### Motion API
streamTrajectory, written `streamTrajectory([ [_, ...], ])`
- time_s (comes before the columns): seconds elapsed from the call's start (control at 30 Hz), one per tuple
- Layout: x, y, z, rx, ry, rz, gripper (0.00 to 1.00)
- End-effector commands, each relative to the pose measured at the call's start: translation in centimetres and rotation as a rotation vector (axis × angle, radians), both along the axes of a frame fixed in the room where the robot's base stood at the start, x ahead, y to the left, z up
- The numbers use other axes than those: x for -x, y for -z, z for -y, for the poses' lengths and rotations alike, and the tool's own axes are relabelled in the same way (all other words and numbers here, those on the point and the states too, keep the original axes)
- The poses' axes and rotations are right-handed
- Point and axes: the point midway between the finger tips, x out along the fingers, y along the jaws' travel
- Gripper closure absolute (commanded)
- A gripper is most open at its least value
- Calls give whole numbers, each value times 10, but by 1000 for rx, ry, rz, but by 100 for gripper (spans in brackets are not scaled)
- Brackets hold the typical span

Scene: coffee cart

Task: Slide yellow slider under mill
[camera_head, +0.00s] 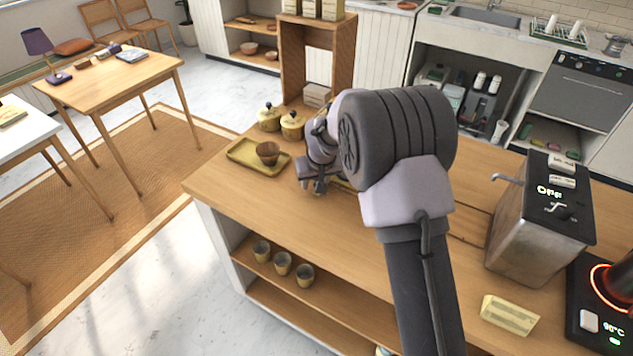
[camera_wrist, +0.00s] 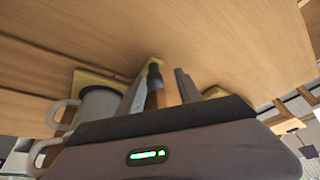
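My gripper (camera_head: 317,188) is low over the wooden counter, to the right of the yellow tray. In the wrist view its two fingers (camera_wrist: 163,72) stand apart. A dark upright piece with a brown part (camera_wrist: 154,82) shows between them; I cannot tell whether it is touched. A yellow piece (camera_wrist: 152,61) lies just past the fingertips and may be the yellow slider. A yellow edge (camera_head: 343,184) also shows beside my arm in the head view. Another yellow plate (camera_wrist: 86,78) lies at the left, by a grey mug (camera_wrist: 98,104). I cannot make out the mill for sure; my arm hides that area.
A yellow tray (camera_head: 243,155) with a brown cup (camera_head: 268,152) stands left of my gripper. Lidded yellow pots (camera_head: 293,125) and a wooden shelf unit (camera_head: 345,50) stand behind. A metal machine (camera_head: 520,240) and a pale yellow block (camera_head: 509,315) are at the right. The front-left counter is clear.

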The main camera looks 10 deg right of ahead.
Motion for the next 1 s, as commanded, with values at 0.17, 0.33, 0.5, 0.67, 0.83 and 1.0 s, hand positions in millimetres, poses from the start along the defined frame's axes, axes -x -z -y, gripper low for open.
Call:
streamTrajectory([
  [0.17,1,1,1,0,1,-2,59],
  [0.33,4,-9,2,0,1,-3,59],
  [0.5,18,-48,4,0,1,0,59],
  [0.67,37,-95,7,-1,1,1,59],
  [0.83,55,-138,10,-1,1,1,59],
  [1.0,65,-158,11,0,0,-1,59],
])
